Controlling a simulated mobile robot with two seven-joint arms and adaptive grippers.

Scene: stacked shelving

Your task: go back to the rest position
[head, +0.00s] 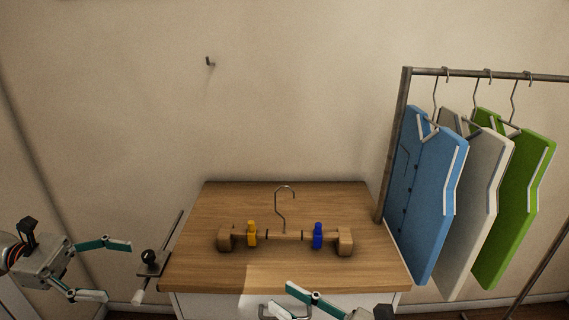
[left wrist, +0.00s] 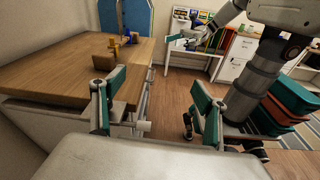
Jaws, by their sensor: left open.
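My left gripper (head: 118,270) is at the lower left of the head view, left of the dresser and apart from its top. Its two teal fingers are spread with nothing between them; the left wrist view shows the same wide gap (left wrist: 160,85). My right gripper (head: 300,293) shows only partly at the bottom of the head view, in front of the dresser's front edge. Teal finger parts show, but its opening is unclear. A hanger (head: 285,235) with a metal hook, wooden ends, a yellow clip and a blue clip lies on the dresser, apart from both grippers.
The wooden dresser top (head: 340,200) is otherwise clear. A small hook (head: 209,61) is on the wall. A metal rack (head: 404,110) at right holds blue (head: 430,190), white (head: 470,220) and green (head: 520,200) garments. A rod with a black knob (head: 149,257) stands beside the dresser.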

